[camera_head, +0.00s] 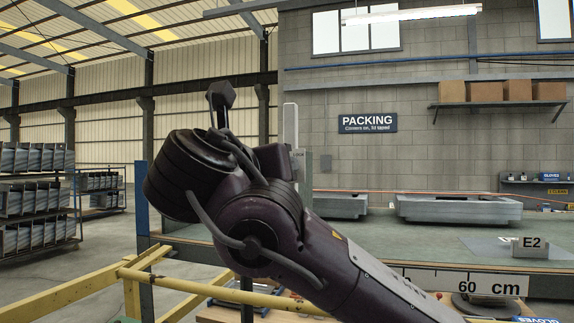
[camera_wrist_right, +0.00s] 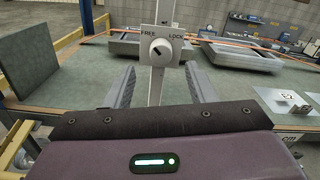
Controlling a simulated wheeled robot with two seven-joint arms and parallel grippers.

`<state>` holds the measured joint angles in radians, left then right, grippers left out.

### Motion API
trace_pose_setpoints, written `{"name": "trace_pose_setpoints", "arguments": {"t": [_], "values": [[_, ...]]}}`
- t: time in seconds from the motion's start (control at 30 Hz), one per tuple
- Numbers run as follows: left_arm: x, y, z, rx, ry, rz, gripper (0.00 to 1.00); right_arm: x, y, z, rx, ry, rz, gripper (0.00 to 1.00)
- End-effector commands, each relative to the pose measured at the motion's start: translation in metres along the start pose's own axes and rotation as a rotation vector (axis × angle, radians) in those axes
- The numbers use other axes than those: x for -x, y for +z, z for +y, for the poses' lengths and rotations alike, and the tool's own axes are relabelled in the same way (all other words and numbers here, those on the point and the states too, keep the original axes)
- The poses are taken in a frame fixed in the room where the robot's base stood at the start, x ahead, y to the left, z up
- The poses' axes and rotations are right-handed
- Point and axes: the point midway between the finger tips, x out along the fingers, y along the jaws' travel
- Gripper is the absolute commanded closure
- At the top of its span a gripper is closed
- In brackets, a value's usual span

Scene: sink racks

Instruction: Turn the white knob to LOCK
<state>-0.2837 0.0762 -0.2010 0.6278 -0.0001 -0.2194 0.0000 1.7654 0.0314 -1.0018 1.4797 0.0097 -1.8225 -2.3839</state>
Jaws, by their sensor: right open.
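The white knob (camera_wrist_right: 161,52) sits on a pale plate (camera_wrist_right: 147,42) marked FREE at left and LOCK at right, on an upright white post (camera_wrist_right: 155,88). The knob's dark mark appears to point up and left, toward FREE. My right gripper (camera_wrist_right: 161,80) is open in the wrist view, its two grey fingers apart on either side of the post, with the knob ahead of them and not held. In the head view my right arm hides the knob; only the post's top (camera_head: 291,125) and part of the plate (camera_head: 298,160) show. My left gripper is not in view.
The green bench (camera_head: 400,240) carries grey metal trays (camera_head: 458,209) and an E2 sign (camera_head: 529,247). An orange line runs along the back. A yellow rail (camera_head: 75,292) stands at the front left. A dark upright panel (camera_wrist_right: 47,72) stands left of the post.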

Motion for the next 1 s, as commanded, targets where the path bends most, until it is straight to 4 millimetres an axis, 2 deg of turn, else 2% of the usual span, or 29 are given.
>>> {"name": "trace_pose_setpoints", "arguments": {"t": [0.1,0.23,0.37,0.5,0.7,0.77,1.0], "values": [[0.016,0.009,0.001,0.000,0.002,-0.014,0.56,-0.020,0.004,-0.002,0.000,-0.001,0.003,0.50],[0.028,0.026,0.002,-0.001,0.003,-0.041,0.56,-0.042,0.004,-0.002,-0.001,-0.001,0.003,0.50],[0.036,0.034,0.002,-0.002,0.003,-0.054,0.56,-0.057,0.002,-0.001,-0.002,0.001,0.003,0.50],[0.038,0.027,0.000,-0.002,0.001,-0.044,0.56,-0.065,0.001,0.000,-0.003,0.002,0.002,0.50],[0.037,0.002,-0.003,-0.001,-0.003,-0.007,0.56,-0.066,0.000,0.000,-0.004,0.003,0.001,0.50],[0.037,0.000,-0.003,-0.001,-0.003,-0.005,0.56,-0.066,0.000,0.000,-0.004,0.003,0.001,0.50],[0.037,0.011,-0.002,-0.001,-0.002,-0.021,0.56,-0.066,0.000,0.000,-0.004,0.003,0.001,0.81]]}}
